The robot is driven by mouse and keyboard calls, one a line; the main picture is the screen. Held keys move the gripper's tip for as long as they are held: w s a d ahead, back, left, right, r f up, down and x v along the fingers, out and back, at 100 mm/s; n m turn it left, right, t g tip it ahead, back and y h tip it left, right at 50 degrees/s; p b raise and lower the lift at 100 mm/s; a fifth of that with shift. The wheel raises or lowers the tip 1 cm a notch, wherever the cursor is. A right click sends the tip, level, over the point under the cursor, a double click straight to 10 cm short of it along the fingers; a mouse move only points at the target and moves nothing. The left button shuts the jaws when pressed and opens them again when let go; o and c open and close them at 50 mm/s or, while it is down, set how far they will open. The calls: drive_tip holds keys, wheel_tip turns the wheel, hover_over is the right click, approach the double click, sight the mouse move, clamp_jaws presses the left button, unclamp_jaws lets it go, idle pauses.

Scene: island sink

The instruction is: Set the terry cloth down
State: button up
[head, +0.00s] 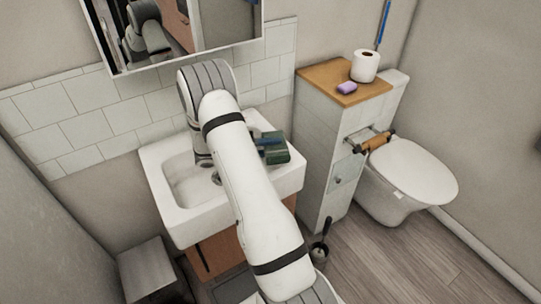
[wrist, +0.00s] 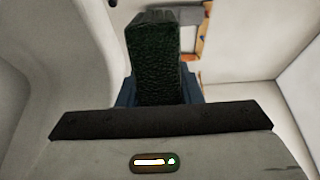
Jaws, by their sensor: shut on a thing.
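The terry cloth (head: 278,153) is a dark green, block-shaped folded piece over the right side of the white sink (head: 290,181). My gripper (head: 268,143) has blue fingers and is shut on it. In the wrist view the cloth (wrist: 160,60) stands out between the two blue fingers, with its lower part hidden by the gripper body. I cannot tell whether the cloth touches the sink's rim. My arm hides part of the basin.
A toilet (head: 410,178) is further right. A mirror (head: 215,22) hangs above the sink.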

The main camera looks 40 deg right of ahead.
drive_tip(key=shift+f, duration=1.65)
drive_tip(key=shift+f, duration=0.45)
drive_tip(key=o, duration=1)
drive_tip(key=shift+o, duration=0.2)
drive_tip(key=b+v, duration=0.1)
drive_tip(key=v, duration=0.6)
drive_tip(key=shift+a+r, duration=0.2)
drive_tip(key=shift+r, duration=0.25)
drive_tip(key=shift+w, duration=0.1)
